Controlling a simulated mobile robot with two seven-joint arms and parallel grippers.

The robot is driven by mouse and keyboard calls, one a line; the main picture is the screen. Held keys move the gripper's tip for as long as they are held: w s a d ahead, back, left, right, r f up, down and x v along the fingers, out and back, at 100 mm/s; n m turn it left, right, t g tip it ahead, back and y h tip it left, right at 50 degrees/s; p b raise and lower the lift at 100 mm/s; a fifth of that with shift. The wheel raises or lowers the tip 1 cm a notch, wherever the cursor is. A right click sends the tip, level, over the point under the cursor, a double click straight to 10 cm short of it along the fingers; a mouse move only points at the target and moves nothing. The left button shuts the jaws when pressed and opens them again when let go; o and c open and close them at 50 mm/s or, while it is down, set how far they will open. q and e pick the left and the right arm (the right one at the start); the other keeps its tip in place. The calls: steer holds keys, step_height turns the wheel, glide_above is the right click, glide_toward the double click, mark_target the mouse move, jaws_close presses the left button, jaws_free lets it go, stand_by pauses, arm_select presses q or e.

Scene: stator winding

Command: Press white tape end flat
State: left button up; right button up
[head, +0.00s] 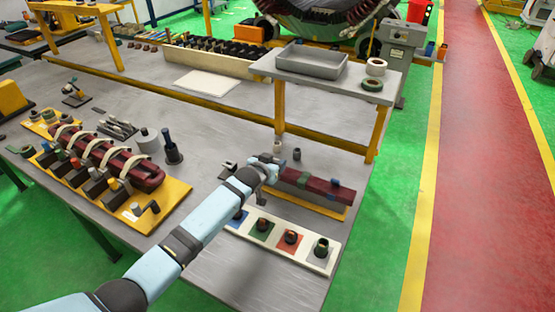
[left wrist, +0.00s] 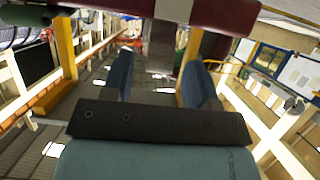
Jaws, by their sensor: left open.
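A dark red coil bar (head: 315,188) lies on a yellow-edged stand near the right front of the table. My left gripper (head: 268,163) is at the bar's left end in the head view. In the left wrist view, the dark red bar (left wrist: 225,14) crosses the top, with a white tape band (left wrist: 173,10) around it. A grey strip hangs below the band; I cannot tell whether it is tape. My left gripper (left wrist: 160,84) has its two blue fingers apart, with nothing held between them. In the head view my gripper hides the bar's left end. My right gripper is not in view.
A pale tray (head: 265,247) with coloured squares and dark cups lies in front of the bar. A raised shelf (head: 380,92) with a grey tray (head: 311,62) and rolls stands behind. A yellow fixture board (head: 175,192) with another red coil is at left.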

arm_select(q)
steer(key=shift+x, duration=1.7)
